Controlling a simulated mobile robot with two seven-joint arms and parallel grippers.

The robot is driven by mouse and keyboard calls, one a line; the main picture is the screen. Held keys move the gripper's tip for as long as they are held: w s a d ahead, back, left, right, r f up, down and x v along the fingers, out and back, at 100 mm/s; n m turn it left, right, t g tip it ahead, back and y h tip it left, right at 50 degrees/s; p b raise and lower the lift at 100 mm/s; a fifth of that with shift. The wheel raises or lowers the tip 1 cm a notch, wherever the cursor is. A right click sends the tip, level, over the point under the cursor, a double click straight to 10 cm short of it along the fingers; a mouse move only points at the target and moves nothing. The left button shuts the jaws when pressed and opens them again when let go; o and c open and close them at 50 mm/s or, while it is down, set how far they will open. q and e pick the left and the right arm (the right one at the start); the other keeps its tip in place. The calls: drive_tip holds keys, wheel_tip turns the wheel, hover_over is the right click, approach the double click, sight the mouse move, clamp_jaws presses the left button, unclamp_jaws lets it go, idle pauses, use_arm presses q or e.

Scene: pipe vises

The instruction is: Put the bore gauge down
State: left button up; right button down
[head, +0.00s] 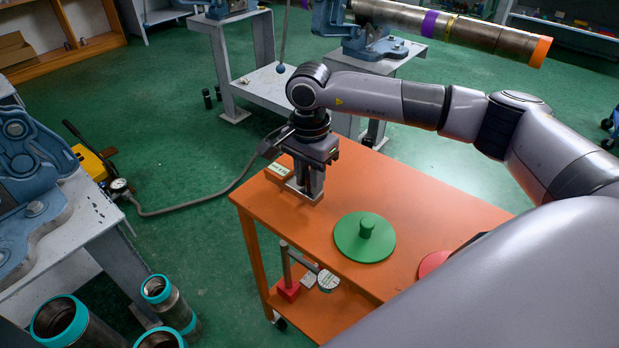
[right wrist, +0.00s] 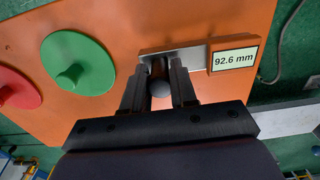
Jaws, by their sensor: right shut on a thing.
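My right gripper (head: 305,190) points down over the far left end of the orange cart top (head: 420,200). It is shut on the bore gauge, whose readout box (head: 279,171) shows just left of the fingers. In the right wrist view, the fingers (right wrist: 160,82) hold the gauge's round-ended stem (right wrist: 162,88). The readout (right wrist: 233,58) says 92.6 mm and sits beside a grey metal part. The gauge is at or very close to the cart top; whether it touches is hard to tell. My left gripper is not in view.
A green disc with a knob (head: 364,238) lies on the cart, with a red disc (head: 433,263) partly hidden by my arm. The lower shelf holds a red-based dial stand (head: 289,289). A blue vise (head: 30,165) and teal-ringed pipes (head: 160,289) stand left.

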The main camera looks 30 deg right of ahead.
drive_tip(key=shift+f, duration=0.25)
drive_tip(key=c, duration=1.3)
unclamp_jaws()
drive_tip(key=shift+f, duration=0.25)
drive_tip(key=o, duration=0.4)
drive_tip(key=shift+r, duration=0.1)
wheel_tip(320, 180, up, 12)
drive_tip(key=shift+r, duration=0.15)
